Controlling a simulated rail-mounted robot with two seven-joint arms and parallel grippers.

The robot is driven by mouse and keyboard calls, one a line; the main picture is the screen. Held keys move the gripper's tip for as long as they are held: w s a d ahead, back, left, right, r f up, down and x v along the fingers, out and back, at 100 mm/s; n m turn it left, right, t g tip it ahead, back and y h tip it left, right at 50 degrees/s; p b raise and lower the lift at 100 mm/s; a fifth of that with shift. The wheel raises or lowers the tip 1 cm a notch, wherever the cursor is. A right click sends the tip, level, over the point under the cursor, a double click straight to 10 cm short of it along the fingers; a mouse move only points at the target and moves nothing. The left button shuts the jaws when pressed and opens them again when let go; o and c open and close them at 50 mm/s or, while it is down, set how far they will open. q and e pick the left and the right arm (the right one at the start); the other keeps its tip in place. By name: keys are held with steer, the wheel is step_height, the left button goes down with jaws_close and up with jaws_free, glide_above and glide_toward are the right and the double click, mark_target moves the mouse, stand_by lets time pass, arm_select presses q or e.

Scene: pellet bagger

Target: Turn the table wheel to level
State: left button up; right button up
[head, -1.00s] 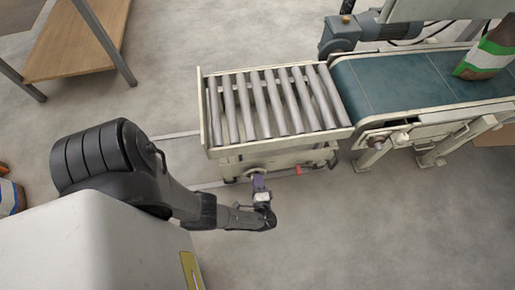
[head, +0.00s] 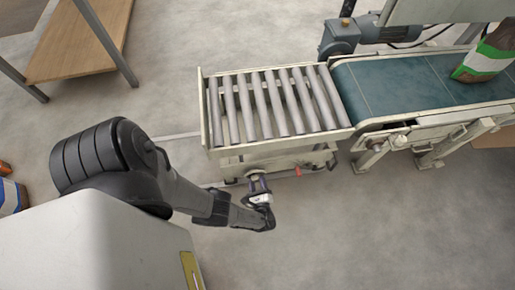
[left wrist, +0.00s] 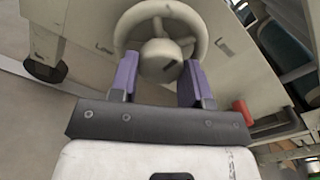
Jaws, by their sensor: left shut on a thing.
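The table wheel (left wrist: 190,19) is a pale handwheel with spokes and a round hub (left wrist: 161,62), on the front of the roller table's base. In the head view, the roller table (head: 285,141) has grey rollers in a cream frame; I cannot tell if it is level. My left gripper (head: 256,178) is at the wheel, below the table's front edge. In the left wrist view its purple fingers (left wrist: 160,76) stand either side of the hub, shut on it. The wheel is mostly hidden in the head view. My right gripper is not in view.
A green belt conveyor (head: 410,82) adjoins the table's right end, with a green, white and brown bag (head: 484,62) on it. A red part (head: 298,171) sits right of the wheel. A wooden bench (head: 80,40) stands at upper left. The front floor is clear.

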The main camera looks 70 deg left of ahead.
arm_select(q)
steer(key=m, duration=0.4)
steer(key=shift+m, duration=0.4)
steer(key=m, duration=0.4)
steer(key=shift+s+p, duration=0.2)
steer(key=shift+p, duration=0.15)
steer(key=shift+m, duration=0.4)
steer(key=o, duration=0.9)
steer(key=shift+a, duration=0.1)
